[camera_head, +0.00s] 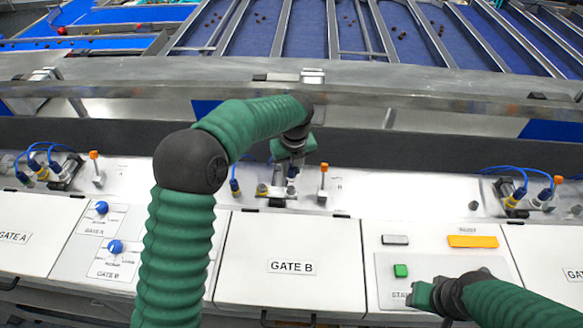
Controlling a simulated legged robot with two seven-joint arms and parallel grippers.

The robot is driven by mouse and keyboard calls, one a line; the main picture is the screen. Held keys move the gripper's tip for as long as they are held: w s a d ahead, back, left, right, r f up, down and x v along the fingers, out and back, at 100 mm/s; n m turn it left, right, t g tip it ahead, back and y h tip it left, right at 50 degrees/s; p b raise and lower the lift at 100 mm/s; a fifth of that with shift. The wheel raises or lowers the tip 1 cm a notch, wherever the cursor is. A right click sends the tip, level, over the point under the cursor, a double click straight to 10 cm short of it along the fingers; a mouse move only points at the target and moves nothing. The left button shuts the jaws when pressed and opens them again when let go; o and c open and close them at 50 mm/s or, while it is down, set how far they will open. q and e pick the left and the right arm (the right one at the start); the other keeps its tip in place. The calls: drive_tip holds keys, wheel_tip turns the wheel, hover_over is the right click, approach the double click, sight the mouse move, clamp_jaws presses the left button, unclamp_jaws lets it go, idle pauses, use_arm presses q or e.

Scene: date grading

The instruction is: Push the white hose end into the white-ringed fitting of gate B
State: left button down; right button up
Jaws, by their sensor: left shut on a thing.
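My left gripper (291,168) is over the back ledge behind the GATE B panel, pointing down at the gate B fittings (278,190). It is shut on what appears to be the white hose end, mostly hidden by the fingers. The white-ringed fitting cannot be made out clearly at this size, and I cannot tell whether the hose end touches it.
The GATE B panel (290,267) is in front. Orange-topped levers (323,180) stand on the ledge. A green button (400,270) and an orange block (472,241) are near my right gripper. A metal rail (430,110) crosses behind, with blue date lanes (355,30) beyond.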

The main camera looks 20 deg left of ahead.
sight(291, 180)
use_arm(q)
drive_tip(key=shift+f, duration=0.1)
drive_tip(key=shift+s+f+b, duration=0.2)
drive_tip(key=shift+f+b, duration=0.3)
drive_tip(key=shift+f, duration=0.4)
drive_tip(key=shift+f+p, duration=0.1)
drive_tip(key=shift+p, duration=0.4)
idle(0.4)
drive_tip(key=shift+f+b, duration=0.5)
drive_tip(key=shift+f, duration=0.8)
idle(1.0)
drive_tip(key=c, duration=2)
unclamp_jaws()
